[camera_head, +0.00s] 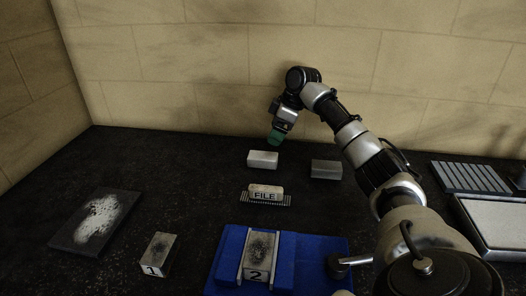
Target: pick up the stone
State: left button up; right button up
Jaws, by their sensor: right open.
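Several small blocks could be the stone; I cannot tell which one it is. A pale grey block (262,159) lies on the dark bench near the back wall, and a darker grey block (326,169) lies to its right. My right gripper (275,138), with green fingertips, is open, pointing down just above and behind the pale block. It appears apart from the block, and nothing shows in it. A block marked "1" (157,255) lies at the front left. A block marked "2" (258,255) sits in a blue holder (228,262). My left gripper is not in view.
A block labelled "FILE" (265,192) rests on a ridged strip in the middle. A dark plate with a white powdery patch (97,220) lies at the left. A ridged grey panel (474,177) and a pale tray (498,222) are at the right. A stone-block wall stands behind.

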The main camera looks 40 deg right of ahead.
aim_at(264, 155)
jog(key=x, duration=0.4)
jog(key=shift+s+a+f, duration=0.15)
jog(key=shift+a, duration=0.2)
jog(key=p+x, duration=0.1)
jog(key=x, duration=0.4)
jog(key=shift+a+p, duration=0.2)
jog(key=shift+p, duration=0.15)
jog(key=shift+f, duration=0.25)
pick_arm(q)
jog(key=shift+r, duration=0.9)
pick_arm(e)
jog(key=shift+c, duration=0.5)
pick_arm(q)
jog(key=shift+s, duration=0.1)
pick_arm(e)
jog(key=c, duration=1)
